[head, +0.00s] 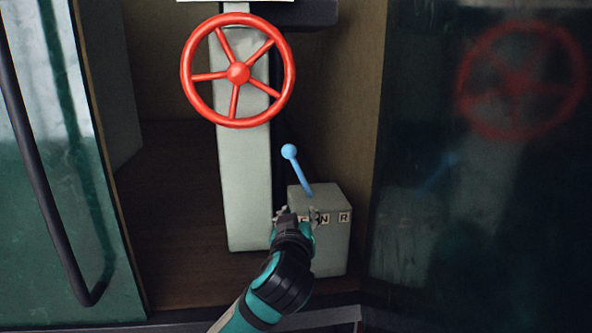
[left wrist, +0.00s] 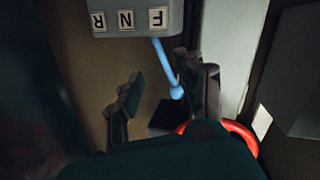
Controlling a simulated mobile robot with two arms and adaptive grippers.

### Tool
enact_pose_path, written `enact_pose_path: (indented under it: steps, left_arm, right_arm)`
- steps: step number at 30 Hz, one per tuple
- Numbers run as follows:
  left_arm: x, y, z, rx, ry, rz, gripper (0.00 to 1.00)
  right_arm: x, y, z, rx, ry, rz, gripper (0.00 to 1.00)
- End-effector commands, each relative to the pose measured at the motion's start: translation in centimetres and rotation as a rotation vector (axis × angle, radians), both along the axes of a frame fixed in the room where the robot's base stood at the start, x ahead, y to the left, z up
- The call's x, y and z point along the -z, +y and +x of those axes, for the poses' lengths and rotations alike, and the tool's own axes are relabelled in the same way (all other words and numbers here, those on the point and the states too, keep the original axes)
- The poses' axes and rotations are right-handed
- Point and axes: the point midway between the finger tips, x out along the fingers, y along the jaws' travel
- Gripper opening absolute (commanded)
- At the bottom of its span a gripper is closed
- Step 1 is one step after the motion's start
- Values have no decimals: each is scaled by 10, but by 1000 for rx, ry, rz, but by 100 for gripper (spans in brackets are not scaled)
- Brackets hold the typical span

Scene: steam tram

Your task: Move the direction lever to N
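The direction lever (head: 299,171) is a light blue rod with a ball knob. It rises from a pale grey box (head: 331,256) and leans left, toward the F side. The box front carries letter plates; N (head: 324,219) and R (head: 344,217) read clearly, while F is partly covered by my gripper. My left gripper (head: 297,213) is in front of the box, below the knob. In the left wrist view, its fingers (left wrist: 160,77) are spread, with the lever (left wrist: 166,68) appearing between them, nearer the right finger. Contact cannot be told. My right gripper is not in view.
A red handwheel (head: 238,73) on a pale column (head: 245,185) stands left of the lever. A green panel with a dark handrail (head: 42,180) is at the left. A dark glossy panel (head: 480,190) at the right reflects the wheel and lever.

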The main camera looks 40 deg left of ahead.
Motion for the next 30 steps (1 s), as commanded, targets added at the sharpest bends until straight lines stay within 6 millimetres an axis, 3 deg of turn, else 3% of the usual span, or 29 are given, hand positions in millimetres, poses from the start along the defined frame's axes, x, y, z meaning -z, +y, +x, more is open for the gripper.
enact_pose_path:
  steps: [1, 3, 6, 11, 19, 30]
  left_arm:
    - [-22, 3, -7, -20, -71, -7, 38]
    - [-41, 6, -14, -39, -135, -20, 38]
    - [-52, 11, -15, -51, -173, -29, 38]
    - [-53, 25, 1, -55, -173, -28, 38]
    - [-54, 62, 47, -54, -169, -27, 38]
    - [-53, 107, 102, -52, -172, -30, 38]
  right_arm:
    - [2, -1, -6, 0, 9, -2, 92]
    - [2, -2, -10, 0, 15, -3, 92]
    - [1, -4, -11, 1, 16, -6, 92]
    - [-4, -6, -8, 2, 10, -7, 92]
    - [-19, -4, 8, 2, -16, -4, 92]
    - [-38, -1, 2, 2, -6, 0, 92]
